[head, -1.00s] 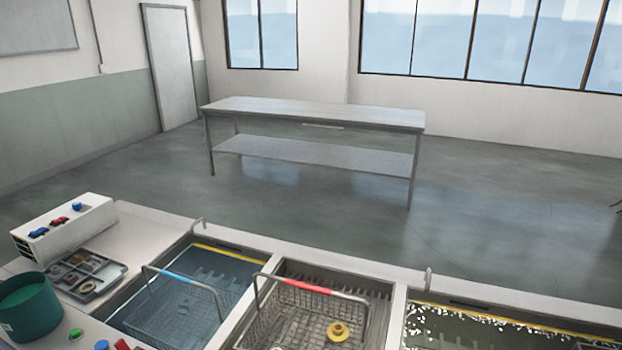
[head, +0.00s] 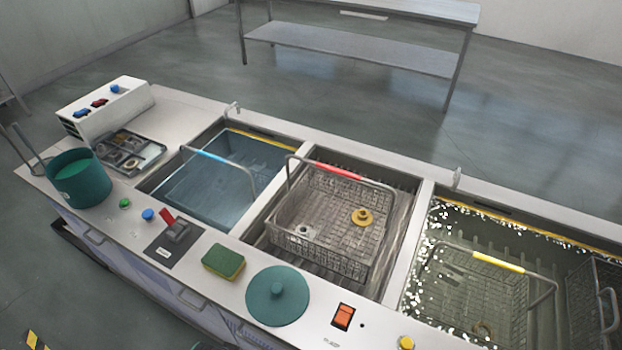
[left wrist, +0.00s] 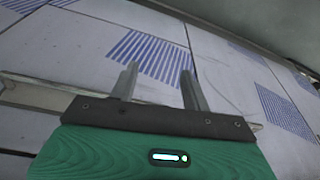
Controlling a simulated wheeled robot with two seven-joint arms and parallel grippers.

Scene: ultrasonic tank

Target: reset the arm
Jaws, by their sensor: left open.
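My left gripper (left wrist: 158,88) shows in the left wrist view. Its two fingers stand apart with nothing between them. Behind them is a pale cabinet front (left wrist: 225,75) with blue striped vents; I cannot tell how far off it is. Neither gripper shows in the head view, and my right gripper is in no view.
The counter (head: 215,262) holds a blue-handled basket (head: 215,158), a red-handled basket (head: 318,255) with a yellow part (head: 361,216), and a yellow-handled basket (head: 498,261) in a bubbling tank. A green pot (head: 80,180), a sponge (head: 223,262) and a round green lid (head: 277,296) stand near the edge.

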